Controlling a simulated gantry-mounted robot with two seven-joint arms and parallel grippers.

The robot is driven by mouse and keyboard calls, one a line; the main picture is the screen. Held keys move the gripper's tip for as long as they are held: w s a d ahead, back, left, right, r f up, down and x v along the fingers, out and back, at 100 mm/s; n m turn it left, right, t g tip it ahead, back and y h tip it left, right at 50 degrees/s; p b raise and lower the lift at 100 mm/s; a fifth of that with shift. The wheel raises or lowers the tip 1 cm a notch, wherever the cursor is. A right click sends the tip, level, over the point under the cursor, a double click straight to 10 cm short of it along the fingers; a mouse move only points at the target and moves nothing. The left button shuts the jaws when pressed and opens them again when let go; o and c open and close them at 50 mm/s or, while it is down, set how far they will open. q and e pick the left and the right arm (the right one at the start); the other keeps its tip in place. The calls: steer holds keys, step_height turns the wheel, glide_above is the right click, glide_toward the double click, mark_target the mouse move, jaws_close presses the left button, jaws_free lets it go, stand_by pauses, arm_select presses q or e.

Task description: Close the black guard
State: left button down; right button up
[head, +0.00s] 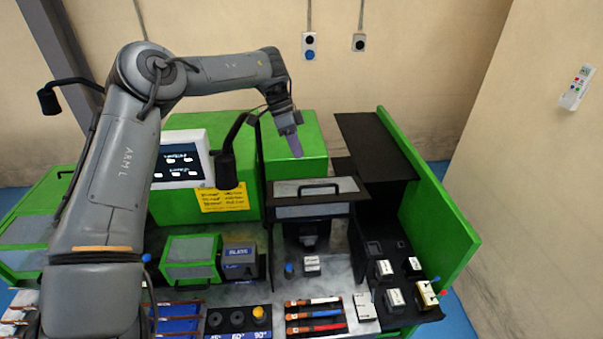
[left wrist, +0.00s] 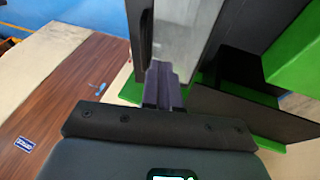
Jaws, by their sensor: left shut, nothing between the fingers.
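The black guard (head: 325,209) is a dark-framed box with grey panels and a black bar handle on its upper face, in the middle of the machine in the head view. Below it, the black tooling under its front edge shows. My left gripper (head: 296,150) is shut and empty, pointing down just behind and above the guard's back edge. In the left wrist view the shut fingers (left wrist: 162,84) are close to the guard's grey panel (left wrist: 185,35), with its handle along the left side. I cannot tell whether they touch it. My right gripper is not in view.
Green machine housing (head: 295,150) stands behind the guard, with a screen (head: 180,160) to the left. A black lamp head (head: 226,170) hangs left of the guard. A black shelf (head: 375,145) and green side wall (head: 440,205) stand right. Labelled blocks and tools crowd the front.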

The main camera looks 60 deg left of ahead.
arm_select(q)
steer(key=x, duration=0.3)
steer(key=d+x, duration=0.1)
steer(key=x, duration=0.1)
steer(key=shift+s+r+p, duration=0.1)
steer(key=shift+s+p, duration=0.25)
steer(key=shift+s, duration=0.05)
steer(key=shift+s+d+f, duration=0.25)
steer(key=shift+d+f, duration=0.35)
steer(key=shift+f, duration=0.1)
steer(key=shift+s+p, duration=0.1)
steer(key=shift+p, duration=0.2)
